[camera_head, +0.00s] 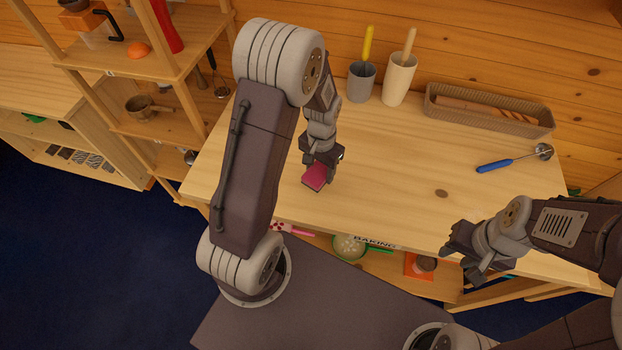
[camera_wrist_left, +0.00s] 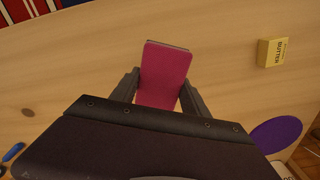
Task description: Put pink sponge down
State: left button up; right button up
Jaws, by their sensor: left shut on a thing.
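The pink sponge (camera_head: 316,176) is in my left gripper (camera_head: 320,160), over the left-middle part of the wooden table (camera_head: 400,190). In the left wrist view the sponge (camera_wrist_left: 165,75) is a flat pink-red block with a dark edge at its far end. My left gripper's two fingers (camera_wrist_left: 158,98) are shut on its sides. I cannot tell whether the sponge touches the tabletop or hangs just above it. My right gripper (camera_head: 468,262) is empty near the table's front right edge; its jaw opening is unclear.
A grey cup (camera_head: 361,82), a cream cup (camera_head: 398,80) and a woven basket (camera_head: 485,112) stand along the table's back. A blue-handled tool (camera_head: 510,160) lies at right. A yellow box (camera_wrist_left: 272,52) shows in the wrist view. The table's middle is clear.

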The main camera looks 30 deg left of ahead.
aim_at(312, 180)
pick_arm(q)
jog(key=shift+s+a+f, duration=0.5)
jog(key=shift+a+f, duration=0.2)
jog(key=shift+a, duration=0.2)
notch_tip(312, 180, down, 4)
jog(key=shift+s+r, duration=0.1)
jog(key=shift+r, duration=0.1)
jog(key=shift+f, duration=0.25)
jog(key=shift+f, duration=0.15)
jog(key=o, duration=1.4)
jog(key=shift+o, duration=0.2)
